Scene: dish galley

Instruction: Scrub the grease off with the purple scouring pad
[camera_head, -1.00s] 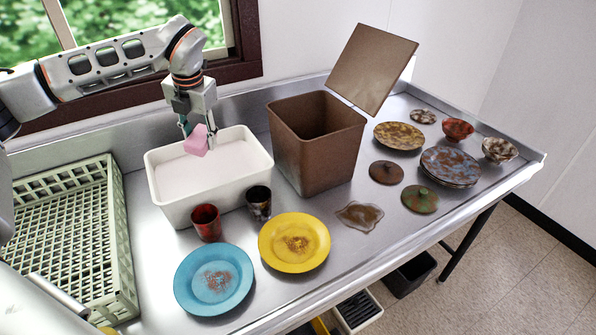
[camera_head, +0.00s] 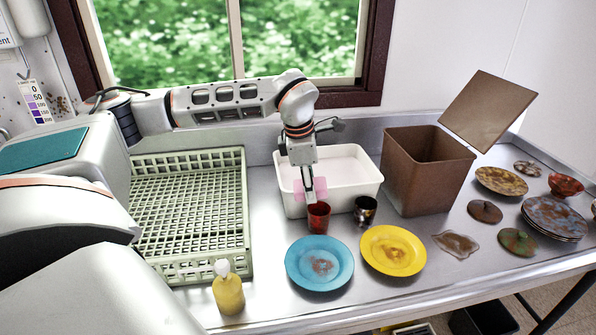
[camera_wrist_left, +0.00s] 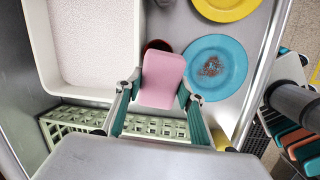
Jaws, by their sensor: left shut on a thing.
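My left gripper (camera_head: 309,192) is shut on the scouring pad (camera_head: 321,188), which looks pink. It holds the pad at the front wall of the white tub, just above and behind the red cup (camera_head: 319,217). In the left wrist view the pad (camera_wrist_left: 162,78) sits between both fingers. The blue plate (camera_head: 296,268) has a brown, crusty patch at its centre. The yellow plate (camera_head: 413,262) beside it has a similar patch. A brown greasy puddle (camera_head: 456,244) lies on the counter to the right. My right gripper is not seen.
The white tub (camera_head: 350,165) holds pale suds. A green rack (camera_head: 244,200) stands left, with a yellow bottle (camera_head: 229,295) before it. A dark cup (camera_head: 365,210) stands near the red one. A brown bin (camera_head: 425,180), lids and soiled dishes fill the right.

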